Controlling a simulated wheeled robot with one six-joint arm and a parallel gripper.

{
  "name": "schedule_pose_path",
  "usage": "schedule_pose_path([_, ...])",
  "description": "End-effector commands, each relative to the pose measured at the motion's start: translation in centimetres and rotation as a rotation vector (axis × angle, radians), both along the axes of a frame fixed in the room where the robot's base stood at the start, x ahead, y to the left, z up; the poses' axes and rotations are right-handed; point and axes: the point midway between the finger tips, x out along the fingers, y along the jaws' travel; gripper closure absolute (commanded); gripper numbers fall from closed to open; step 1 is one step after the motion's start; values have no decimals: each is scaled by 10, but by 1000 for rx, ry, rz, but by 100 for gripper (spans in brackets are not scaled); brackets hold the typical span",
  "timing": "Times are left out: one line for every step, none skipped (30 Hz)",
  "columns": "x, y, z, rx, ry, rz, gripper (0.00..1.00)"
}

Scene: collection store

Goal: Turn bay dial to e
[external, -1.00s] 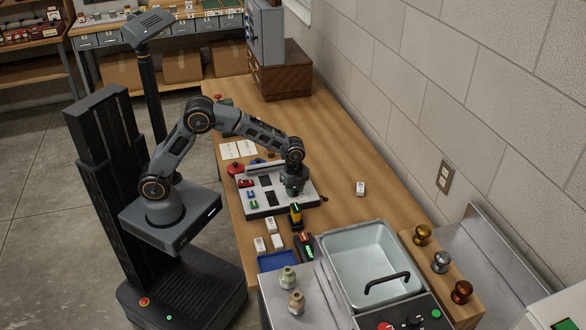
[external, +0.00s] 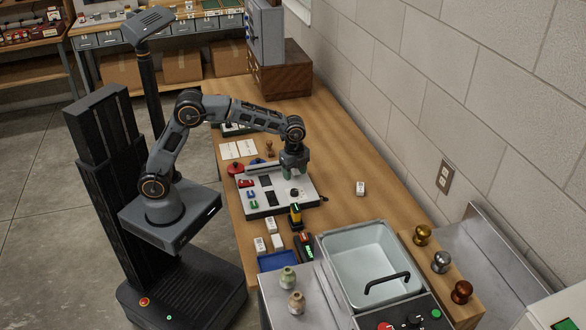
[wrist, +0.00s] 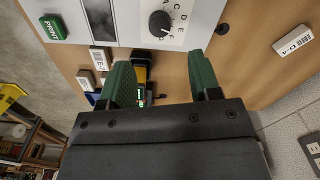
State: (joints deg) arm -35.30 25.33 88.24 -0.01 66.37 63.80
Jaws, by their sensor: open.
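The bay dial (wrist: 159,23) is a round black knob on the pale panel (wrist: 197,18), at the top of the wrist view. Letters including A, C, D and E are printed around it. A light mark shows on the knob, but I cannot tell for sure which letter it points at. My gripper (wrist: 160,78) is open and empty, with its two green fingers apart and the dial beyond them, not touched.
A yellow-and-black item (external: 296,216) stands just in front of the panel. White labelled blocks (external: 270,224) and a blue tray (external: 278,262) lie nearby. A white block (external: 360,188) sits to the right on open wood. A metal basin (external: 365,262) stands at the front.

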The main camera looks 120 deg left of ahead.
Motion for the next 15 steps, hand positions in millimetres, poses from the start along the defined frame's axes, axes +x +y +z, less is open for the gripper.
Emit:
schedule_pose_path([0,0,11,1,-2,0,43])
schedule_pose_path([0,0,16,2,-2,0,43])
schedule_pose_path([0,0,23,2,-2,0,43])
schedule_pose_path([0,0,27,1,-2,0,43])
schedule_pose_path([0,0,31,1,-2,0,43])
schedule_pose_path([0,0,36,0,-1,0,43])
schedule_pose_path([0,0,39,1,-2,0,43])
schedule_pose_path([0,0,42,1,-2,0,43])
schedule_pose_path([0,0,45,0,0,0,43])
schedule_pose_path([0,0,47,0,0,0,43])
schedule_pose_path([0,0,49,0,0,0,43])
schedule_pose_path([0,0,51,0,0,0,43])
schedule_pose_path([0,0,52,1,0,0,43])
schedule_pose_path([0,0,53,1,0,0,43])
schedule_pose_path([0,0,54,0,0,0,43])
